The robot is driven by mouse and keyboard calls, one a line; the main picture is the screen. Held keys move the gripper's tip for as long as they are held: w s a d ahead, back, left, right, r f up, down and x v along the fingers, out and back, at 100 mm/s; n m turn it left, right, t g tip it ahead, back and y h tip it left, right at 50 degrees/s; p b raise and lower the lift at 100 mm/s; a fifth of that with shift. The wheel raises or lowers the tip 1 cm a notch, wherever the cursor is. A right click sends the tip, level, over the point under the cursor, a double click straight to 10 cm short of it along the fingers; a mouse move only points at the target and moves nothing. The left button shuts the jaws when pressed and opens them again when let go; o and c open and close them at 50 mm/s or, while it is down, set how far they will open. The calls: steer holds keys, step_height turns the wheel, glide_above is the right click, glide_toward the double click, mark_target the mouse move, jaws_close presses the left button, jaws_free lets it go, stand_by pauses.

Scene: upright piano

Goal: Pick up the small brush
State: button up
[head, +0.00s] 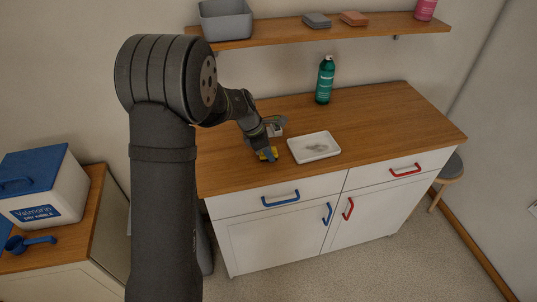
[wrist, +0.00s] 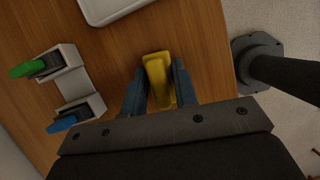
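A yellow object (wrist: 159,80), which looks like the small brush though no bristles show, lies between the fingers of my gripper (wrist: 158,82) in the wrist view. One blue-grey finger is on each side of it, very close. I cannot tell whether both fingers press on it. In the head view my gripper (head: 266,155) is low at the counter's front left, and a bit of yellow (head: 269,153) shows at its tip. My arm hides part of that spot.
A white holder (wrist: 66,85) with a green and a blue piece stands beside my gripper. A green bottle (head: 325,82) stands behind. The counter's right side is clear.

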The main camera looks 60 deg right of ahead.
mark_target(275, 148)
steer(key=shift+c, duration=0.2)
steer(key=shift+r, duration=0.4)
steer(key=r, duration=0.4)
steer(key=shift+s, duration=0.3)
steer(key=s+a+r, duration=0.2)
steer(key=s+r, duration=0.4)
steer(key=s, duration=0.4)
steer(key=shift+s+a, duration=0.35)
steer(key=shift+s, duration=0.05)
steer(key=shift+r, duration=0.1)
